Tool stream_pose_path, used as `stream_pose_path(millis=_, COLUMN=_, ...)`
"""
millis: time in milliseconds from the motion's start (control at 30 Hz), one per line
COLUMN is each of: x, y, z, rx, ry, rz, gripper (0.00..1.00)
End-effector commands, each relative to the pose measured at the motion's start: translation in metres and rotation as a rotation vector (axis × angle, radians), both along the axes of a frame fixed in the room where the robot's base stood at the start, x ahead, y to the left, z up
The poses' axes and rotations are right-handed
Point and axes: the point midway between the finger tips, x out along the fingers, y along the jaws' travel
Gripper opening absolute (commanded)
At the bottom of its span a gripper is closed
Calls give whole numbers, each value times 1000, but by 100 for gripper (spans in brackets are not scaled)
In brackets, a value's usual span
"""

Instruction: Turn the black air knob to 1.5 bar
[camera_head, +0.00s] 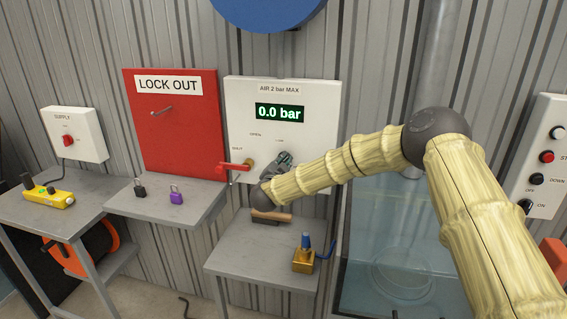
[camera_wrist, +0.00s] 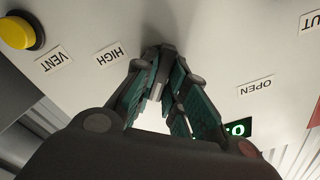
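The white air panel (camera_head: 322,120), labelled "AIR 2 bar MAX", has a green display (camera_head: 280,113) reading 0.0 bar. My gripper (camera_head: 284,160) is at the panel below the display, beside the "LOW" label. In the wrist view my gripper's fingers (camera_wrist: 162,62) point at the panel and come close together at their tips, near the "HIGH" label (camera_wrist: 110,54). The black air knob is not clearly visible in either view; dark parts at the fingertips cannot be told apart. Whether the fingers hold it cannot be told.
A red lever (camera_head: 233,168) on a brass fitting is just left of my gripper. A yellow button (camera_wrist: 16,33) marked "VENT" shows in the wrist view. Below are a grey table (camera_head: 235,262) and a brass block (camera_head: 303,262) with a blue top. A red lockout board (camera_head: 165,125) hangs left.

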Motion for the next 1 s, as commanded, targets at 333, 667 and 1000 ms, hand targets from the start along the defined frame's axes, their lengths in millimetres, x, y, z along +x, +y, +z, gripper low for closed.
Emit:
stream_pose_path(millis=333, x=0, y=-1, z=-2, rx=17, ry=-4, rz=-1, gripper=0)
stream_pose_path(millis=667, x=0, y=-2, z=-8, rx=170, ry=-42, rz=-2, gripper=0)
stream_pose_path(millis=1000, x=-1, y=-2, z=-9, rx=419, ry=-105, rz=-1, gripper=0)
